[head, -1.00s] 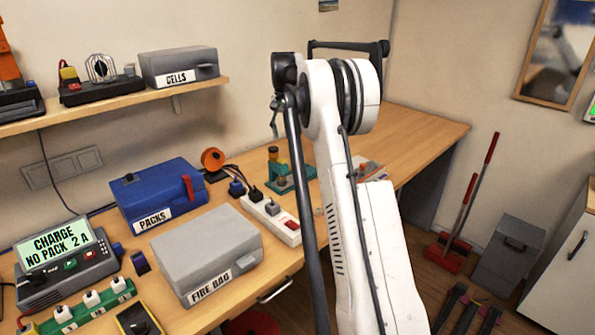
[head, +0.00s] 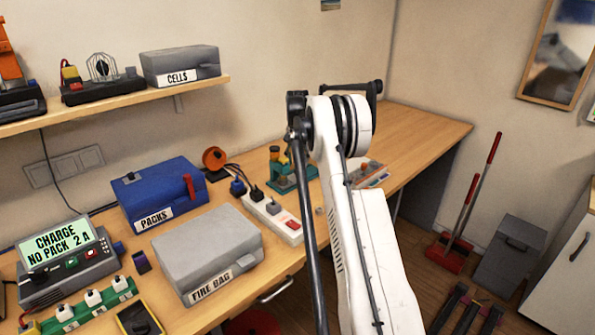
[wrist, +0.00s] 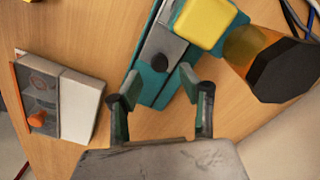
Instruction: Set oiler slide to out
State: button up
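The oiler has a teal base (wrist: 152,87) with a grey strip and a dark round knob (wrist: 158,62) on it, a yellow block (wrist: 204,22) and an amber bottle with a black cap (wrist: 284,68) in the wrist view. In the head view the oiler (head: 285,182) stands on the bench just left of my arm. My gripper (wrist: 158,92) is open and empty, its fingertips apart near the teal base and the grey strip. I cannot tell whether a fingertip touches it. The slide's position is not readable. My gripper is hidden in the head view.
A grey panel with an orange knob (wrist: 38,119) beside a white block lies left in the wrist view. Cables run at the upper right. In the head view a power strip (head: 272,212), blue PACKS box (head: 160,190) and grey FIRE BAG box (head: 207,247) stand left. The bench's far right is clear.

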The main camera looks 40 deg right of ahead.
aim_at(298, 170)
jog(key=shift+f, duration=2.25)
grip_shut()
